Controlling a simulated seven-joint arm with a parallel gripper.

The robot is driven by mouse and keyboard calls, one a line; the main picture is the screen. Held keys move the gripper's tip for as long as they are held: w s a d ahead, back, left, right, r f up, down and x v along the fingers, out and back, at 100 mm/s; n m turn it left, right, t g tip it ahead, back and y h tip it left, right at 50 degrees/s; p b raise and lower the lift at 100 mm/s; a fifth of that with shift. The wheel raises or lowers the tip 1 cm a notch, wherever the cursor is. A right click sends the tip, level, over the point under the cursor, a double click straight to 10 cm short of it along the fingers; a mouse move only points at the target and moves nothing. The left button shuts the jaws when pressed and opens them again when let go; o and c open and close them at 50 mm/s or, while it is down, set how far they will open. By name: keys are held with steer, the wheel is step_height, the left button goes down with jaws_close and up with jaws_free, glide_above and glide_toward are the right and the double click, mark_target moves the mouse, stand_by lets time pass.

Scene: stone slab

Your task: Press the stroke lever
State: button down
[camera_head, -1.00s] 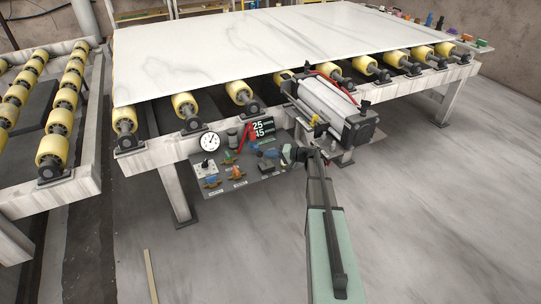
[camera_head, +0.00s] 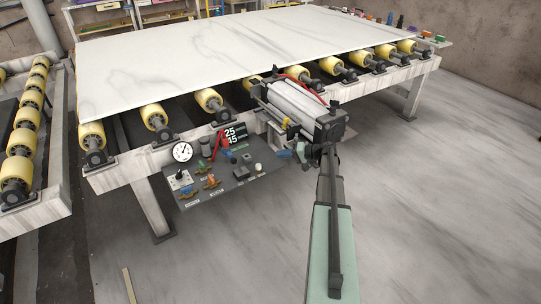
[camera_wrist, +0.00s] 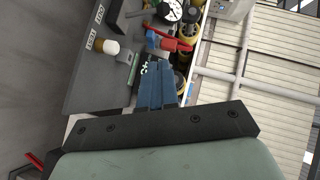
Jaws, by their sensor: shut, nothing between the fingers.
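The control panel (camera_head: 238,180) hangs off the front beam of the roller table. It carries an orange-handled lever (camera_head: 210,181), a blue-handled one (camera_head: 186,190), and a red handle (camera_head: 217,146) beside the display (camera_head: 236,134).
A round gauge (camera_head: 182,152) stands at the panel's back left. The cylinder unit (camera_head: 300,102) with red hoses sits right above my gripper. A white stone slab (camera_head: 230,50) lies on yellow rollers behind. The floor (camera_head: 440,190) at right is clear.

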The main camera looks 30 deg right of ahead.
steer(key=shift+v, duration=2.55)
steer(key=shift+m, duration=0.3)
steer(key=s+a+f+m+g+h, duration=0.2)
steer(key=s+a+f+g+h, duration=0.15)
steer(key=s+f, duration=0.55)
steer(key=s+a+f+m+g+h, duration=0.1)
steer(key=s+a+f+g+h, duration=0.3)
steer(key=s+f, duration=0.6)
steer(key=s+a+f+n+g, duration=0.3)
steer(key=s+a, duration=0.6)
steer(key=a, duration=0.3)
steer(key=s+a+f+n+g+h, duration=0.1)
steer(key=s+a+f+n+g, duration=0.2)
steer(key=s+a, duration=0.6)
steer(key=s+a+f+n+g+h, duration=0.1)
steer(key=s+a+f+n+g, duration=0.2)
steer(key=a, duration=1.2)
steer(key=shift+s+f+n+g, duration=0.5)
steer(key=shift+s+f, duration=1.1)
steer(key=shift+s, duration=1.45)
